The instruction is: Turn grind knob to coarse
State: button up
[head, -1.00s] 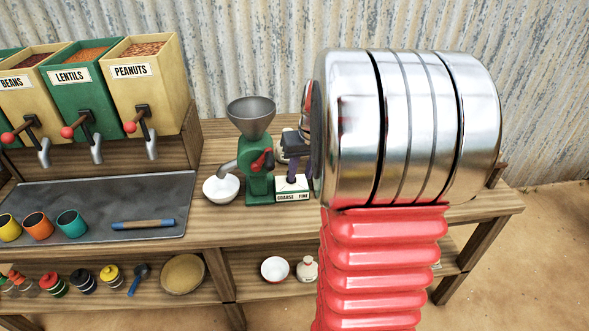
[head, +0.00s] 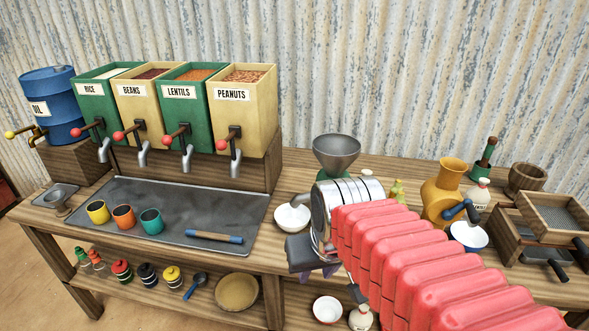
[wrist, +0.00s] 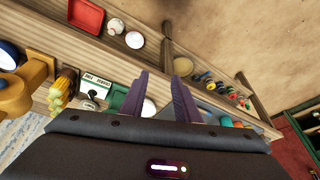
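The grinder shows in the head view by its grey hopper (head: 337,150); my arm hides its body and its grind knob there. In the wrist view the white COARSE/FINE label plate (wrist: 97,84) appears upside down, left of my fingers. A small dark knob (wrist: 93,94) sits by it; which mark it points to is too small to tell. Part of the green grinder body (wrist: 118,96) shows beside the plate. My gripper (wrist: 160,77) is open, its two purple fingers apart with nothing between them. In the head view its dark body (head: 302,252) is at the bench's front edge.
A white bowl (head: 292,218) stands left of the grinder. A yellow mill (head: 443,195) and wooden sieve boxes (head: 545,225) stand to the right. Cups and a blue-ended stick (head: 214,237) are on the tray (head: 180,195). Several jars are on the lower shelf.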

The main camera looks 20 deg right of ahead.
jog(key=s+a+r+n+t, duration=0.1)
jog(key=s+a+r+n, duration=0.1)
jog(key=a, duration=0.4)
jog(key=shift+s+r+t+y, duration=0.2)
jog(key=shift+r+t+y, duration=0.1)
jog(key=shift+r, duration=0.05)
jog(key=shift+o, duration=0.3)
jog(key=shift+a, duration=0.1)
